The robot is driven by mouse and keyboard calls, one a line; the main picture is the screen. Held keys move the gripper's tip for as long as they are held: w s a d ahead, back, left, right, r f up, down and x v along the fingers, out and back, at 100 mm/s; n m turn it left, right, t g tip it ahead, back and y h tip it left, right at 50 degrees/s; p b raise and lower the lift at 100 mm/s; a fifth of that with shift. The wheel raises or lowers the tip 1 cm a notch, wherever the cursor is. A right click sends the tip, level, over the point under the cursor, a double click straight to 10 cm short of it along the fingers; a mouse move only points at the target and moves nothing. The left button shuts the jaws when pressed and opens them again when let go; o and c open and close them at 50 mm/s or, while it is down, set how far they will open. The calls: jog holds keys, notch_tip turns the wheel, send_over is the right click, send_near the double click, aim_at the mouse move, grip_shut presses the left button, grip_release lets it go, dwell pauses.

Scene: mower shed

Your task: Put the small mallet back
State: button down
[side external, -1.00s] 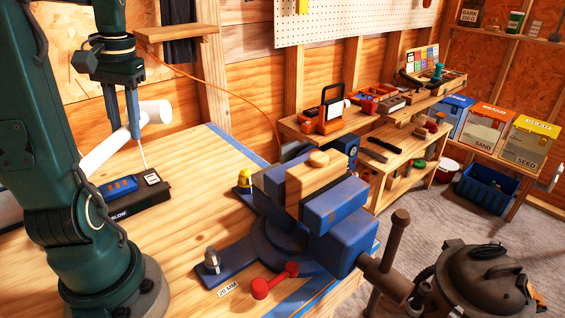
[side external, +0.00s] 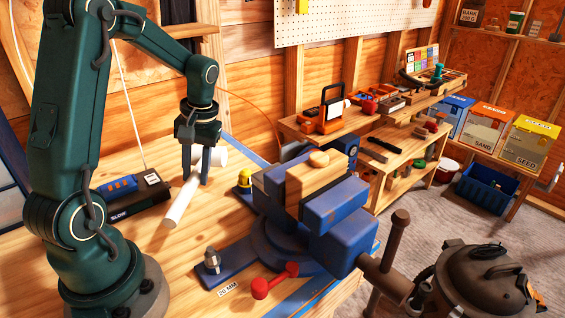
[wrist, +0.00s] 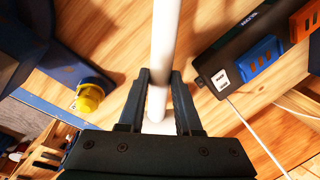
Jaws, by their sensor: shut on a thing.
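My gripper (side external: 198,178) is shut on the handle close to the head, left of the vise and low over the bench. The handle slants down toward the front left in the side view. In the wrist view, the handle (wrist: 165,35) runs up between my fingers (wrist: 160,75), and its near end is partly hidden by my gripper. I cannot tell whether the mallet touches the bench.
A blue vise (side external: 340,205) clamps a wood block (side external: 312,183) at the bench's right. A yellow-capped item (side external: 244,178) stands just right of the mallet. A black charger (side external: 130,202) with a blue insert lies left. Bare bench (side external: 165,250) lies in front.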

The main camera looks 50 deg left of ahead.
aim_at(202, 203)
jog(key=shift+w+d+f, duration=0.2)
jog(key=shift+w+f, duration=0.2)
jog(key=shift+w+d+x, duration=0.15)
jog(key=shift+x, duration=0.75)
jog(key=shift+w+d+x, duration=0.1)
jog(key=shift+w+x, duration=0.05)
jog(key=shift+x, duration=0.75)
jog(key=shift+f, duration=0.2)
jog(key=c, duration=0.6)
grip_release()
